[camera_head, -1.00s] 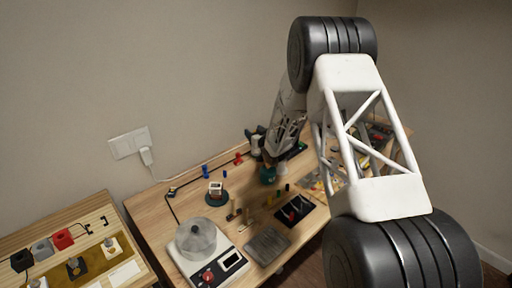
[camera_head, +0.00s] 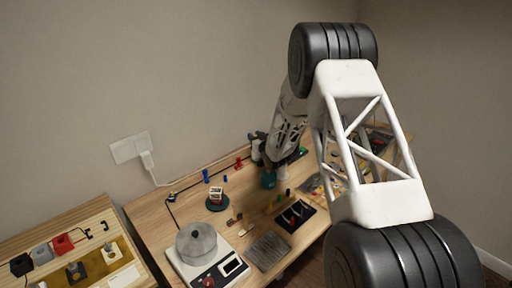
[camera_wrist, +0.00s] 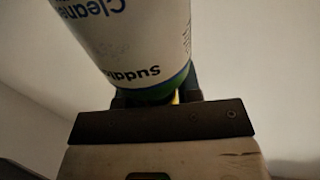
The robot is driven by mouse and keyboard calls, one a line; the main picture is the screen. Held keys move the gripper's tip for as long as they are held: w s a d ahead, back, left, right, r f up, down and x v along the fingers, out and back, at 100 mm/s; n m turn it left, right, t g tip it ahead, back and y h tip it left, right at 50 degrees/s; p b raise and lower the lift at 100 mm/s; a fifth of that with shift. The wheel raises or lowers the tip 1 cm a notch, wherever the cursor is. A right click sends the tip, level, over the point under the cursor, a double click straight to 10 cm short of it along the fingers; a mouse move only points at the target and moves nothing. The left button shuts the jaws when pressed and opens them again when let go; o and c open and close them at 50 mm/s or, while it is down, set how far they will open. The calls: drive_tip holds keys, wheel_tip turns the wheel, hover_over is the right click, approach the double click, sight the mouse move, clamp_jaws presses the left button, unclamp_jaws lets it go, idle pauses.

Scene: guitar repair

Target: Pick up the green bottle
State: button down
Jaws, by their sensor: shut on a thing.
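The green bottle (camera_wrist: 130,40) fills the upper middle of the wrist view, with a white label, dark blue lettering that reads upside down, and a green band at its lower end. My gripper (camera_wrist: 160,97) is shut on it there; its dark fingers show at either side of the green band. In the head view, a teal-green body (camera_head: 268,181) shows below the end of my arm over the back of the bench and seems to be the same bottle. My gripper's fingers are too small and dark to make out there. I cannot tell whether the bottle touches the bench.
The wooden bench (camera_head: 155,220) holds a scale with a clear round cover (camera_head: 197,243), a grey ribbed mat (camera_head: 268,250), a dark tray (camera_head: 295,216) and a round stand with a small box (camera_head: 216,197). A second bench (camera_head: 95,205) is at left. The wall is behind.

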drive_tip(key=shift+r, duration=0.15)
wheel_tip(320, 180, up, 10)
idle(0.7)
idle(0.7)
